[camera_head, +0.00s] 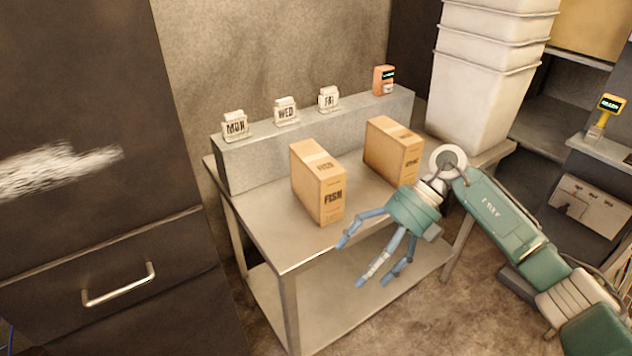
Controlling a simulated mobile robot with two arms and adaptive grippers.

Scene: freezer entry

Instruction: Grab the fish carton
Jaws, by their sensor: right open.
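The fish carton (318,184) is a tan upright box with FISH printed on its front. It stands on the steel table (275,235), near the middle. A second similar carton (393,150) stands to its right and farther back; its label is too small to read surely. My right gripper (364,262) is open and empty, with its blue fingers pointing down and left at the table's front edge. It is in front and to the right of the fish carton, apart from it. My left gripper is not in view.
A grey ledge (315,136) along the table's back holds MON, WED and FRI markers (286,110) and a small orange device (383,79). Stacked white bins (483,90) stand at the table's right end. A dark cabinet (95,190) stands at left. The tabletop left of the fish carton is clear.

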